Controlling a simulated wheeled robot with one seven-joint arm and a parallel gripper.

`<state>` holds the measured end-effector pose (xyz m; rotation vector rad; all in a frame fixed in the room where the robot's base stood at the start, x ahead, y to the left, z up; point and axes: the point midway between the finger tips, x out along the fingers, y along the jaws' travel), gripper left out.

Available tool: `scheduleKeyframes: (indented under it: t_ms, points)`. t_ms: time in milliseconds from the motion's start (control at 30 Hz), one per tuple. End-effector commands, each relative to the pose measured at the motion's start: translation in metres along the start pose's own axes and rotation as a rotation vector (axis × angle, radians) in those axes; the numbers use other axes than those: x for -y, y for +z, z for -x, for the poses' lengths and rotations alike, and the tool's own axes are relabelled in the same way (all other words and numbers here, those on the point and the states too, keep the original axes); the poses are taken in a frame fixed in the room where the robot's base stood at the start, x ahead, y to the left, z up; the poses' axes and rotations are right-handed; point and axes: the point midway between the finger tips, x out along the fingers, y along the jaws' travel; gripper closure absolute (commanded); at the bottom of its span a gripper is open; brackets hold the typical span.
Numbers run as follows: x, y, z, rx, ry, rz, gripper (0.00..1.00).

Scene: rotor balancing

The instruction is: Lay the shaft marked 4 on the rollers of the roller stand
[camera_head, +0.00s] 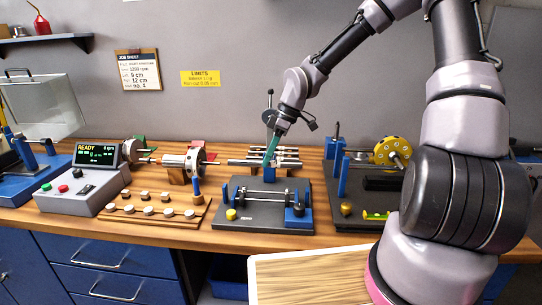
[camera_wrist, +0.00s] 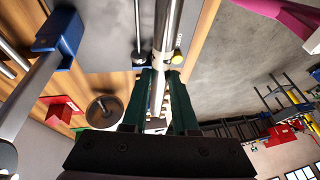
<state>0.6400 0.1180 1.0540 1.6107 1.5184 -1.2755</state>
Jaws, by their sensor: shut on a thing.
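My gripper (camera_head: 271,158) points down over the back middle of the bench in the head view, just behind the roller stand. In the wrist view its two green fingers (camera_wrist: 160,108) are shut on a silver shaft (camera_wrist: 163,35) that runs away from them toward the top of the picture. The mark on the shaft cannot be read. The roller stand (camera_head: 240,222) looks like the dark base with blue end blocks and a thin bar across it, in front of the gripper. Several silver shafts (camera_head: 287,157) lie side by side behind the stand, partly hidden by the fingers.
A control box reading READY (camera_head: 98,155) and a motor spindle unit (camera_head: 186,160) stand to the left. A wooden strip with several weights (camera_head: 150,211) lies in front of them. A second dark stand with a yellow wheel (camera_head: 393,151) is to the right, partly behind my arm.

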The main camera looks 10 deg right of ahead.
Motion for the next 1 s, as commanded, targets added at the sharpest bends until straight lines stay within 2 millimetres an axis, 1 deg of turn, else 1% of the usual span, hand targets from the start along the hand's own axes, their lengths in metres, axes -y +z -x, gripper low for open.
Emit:
scheduleKeyframes:
  t_ms: [167,400,600,800,1000]
  points:
    - [-0.002,0.006,-0.015,0.0,-0.002,-0.001,1.0]
    - [-0.009,0.017,-0.043,-0.001,-0.002,-0.001,1.0]
    - [-0.013,0.025,-0.062,0.0,-0.001,-0.002,1.0]
    - [-0.015,0.029,-0.071,0.0,0.0,-0.002,1.0]
    - [-0.016,0.03,-0.073,-0.001,0.001,-0.002,1.0]
